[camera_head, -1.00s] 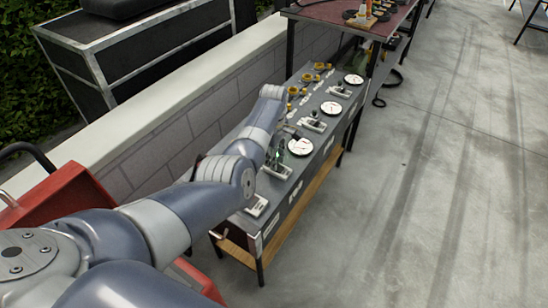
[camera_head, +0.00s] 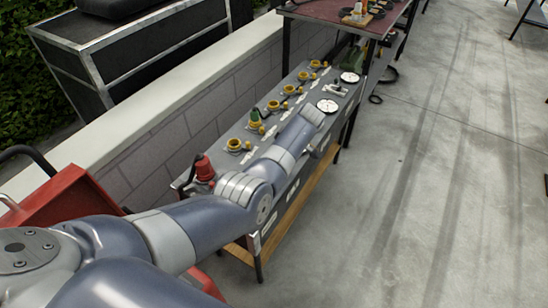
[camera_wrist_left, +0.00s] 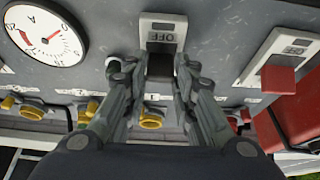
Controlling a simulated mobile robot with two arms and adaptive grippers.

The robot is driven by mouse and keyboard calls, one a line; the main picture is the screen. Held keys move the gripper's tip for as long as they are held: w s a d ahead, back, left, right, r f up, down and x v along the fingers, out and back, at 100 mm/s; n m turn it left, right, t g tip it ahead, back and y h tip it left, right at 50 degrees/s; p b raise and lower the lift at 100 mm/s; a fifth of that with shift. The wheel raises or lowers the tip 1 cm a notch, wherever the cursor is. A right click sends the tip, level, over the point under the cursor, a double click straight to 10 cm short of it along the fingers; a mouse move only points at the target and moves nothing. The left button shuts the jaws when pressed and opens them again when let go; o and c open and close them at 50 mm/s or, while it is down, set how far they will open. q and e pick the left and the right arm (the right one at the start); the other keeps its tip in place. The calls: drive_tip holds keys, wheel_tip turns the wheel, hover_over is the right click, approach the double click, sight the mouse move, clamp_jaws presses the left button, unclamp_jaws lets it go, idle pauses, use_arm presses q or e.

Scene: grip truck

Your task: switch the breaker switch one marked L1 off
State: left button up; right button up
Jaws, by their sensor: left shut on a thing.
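In the left wrist view, a breaker switch (camera_wrist_left: 163,24) with a pale base and an OFF label sits on the grey panel. Its dark lever (camera_wrist_left: 160,65) stands between the fingers of my left gripper (camera_wrist_left: 156,75), which is shut on it. No L1 mark is readable on this switch. In the head view my left forearm and wrist cover the gripper and this switch. My right gripper is in neither current view.
Another switch with a red handle (camera_wrist_left: 278,80) stands at right in the wrist view, and a round dial (camera_wrist_left: 45,33) at left. Yellow sockets (camera_head: 288,90) and a red plug (camera_head: 204,168) line the bench's wall side. Open floor (camera_head: 440,200) lies to the right.

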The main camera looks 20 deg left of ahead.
use_arm(q)
drive_tip(key=shift+d+f+y+b, duration=0.25)
drive_tip(key=shift+d+y+b, duration=0.2)
drive_tip(key=shift+y+b, duration=0.35)
drive_tip(key=shift+s+d+y+b, duration=0.1)
drive_tip(key=shift+d+y+b, duration=0.05)
drive_tip(key=shift+y+b, duration=0.15)
drive_tip(key=shift+r, duration=0.1)
drive_tip(key=o, duration=1)
drive_tip(key=shift+o, duration=0.3)
drive_tip(key=v, duration=1.2)
drive_tip(key=shift+s, duration=0.2)
